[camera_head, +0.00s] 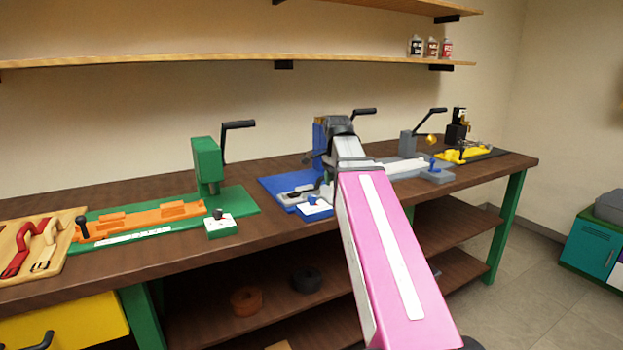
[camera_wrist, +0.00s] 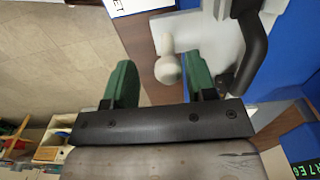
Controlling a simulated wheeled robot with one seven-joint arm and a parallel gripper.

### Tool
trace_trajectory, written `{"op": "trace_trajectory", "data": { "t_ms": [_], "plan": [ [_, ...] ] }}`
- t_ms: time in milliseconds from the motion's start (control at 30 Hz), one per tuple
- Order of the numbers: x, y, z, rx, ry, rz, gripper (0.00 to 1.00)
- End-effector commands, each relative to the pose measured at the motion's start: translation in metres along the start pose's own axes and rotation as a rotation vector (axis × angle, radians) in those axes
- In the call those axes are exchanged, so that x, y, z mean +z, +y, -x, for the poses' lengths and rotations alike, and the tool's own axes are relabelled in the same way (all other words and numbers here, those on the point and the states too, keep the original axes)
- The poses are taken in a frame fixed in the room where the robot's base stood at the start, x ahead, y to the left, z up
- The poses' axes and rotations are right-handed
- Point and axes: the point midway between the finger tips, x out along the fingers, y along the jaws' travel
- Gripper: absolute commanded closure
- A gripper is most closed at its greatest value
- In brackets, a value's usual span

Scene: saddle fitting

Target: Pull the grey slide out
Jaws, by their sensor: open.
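The grey slide (camera_head: 297,196) lies on the blue base of the middle bench station in the head view. In the wrist view a light grey plate (camera_wrist: 205,35), likely part of this slide, has a pale round knob (camera_wrist: 167,68) on a short stem. My gripper (camera_wrist: 159,66) is open, its two green fingers apart on either side of the knob. The knob shows in the gap between them; I cannot tell how deep it sits, and no contact is visible. In the head view my own arm hides part of the blue station.
A black lever handle (camera_wrist: 255,45) stands close to the right finger. A white sign card (camera_head: 315,209) sits at the bench front. A green fixture (camera_head: 206,165) with an orange slide (camera_head: 140,222) is left; a grey fixture (camera_head: 408,144) is right. Floor (camera_wrist: 50,45) in front is open.

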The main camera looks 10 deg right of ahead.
Motion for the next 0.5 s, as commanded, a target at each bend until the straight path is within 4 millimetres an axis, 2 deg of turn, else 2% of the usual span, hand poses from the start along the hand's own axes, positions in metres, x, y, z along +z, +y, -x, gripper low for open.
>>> {"op": "trace_trajectory", "data": {
  "t_ms": [500],
  "plan": [
    [0.000,-0.001,0.036,-0.001,0.000,0.000,0.49]
  ]
}}
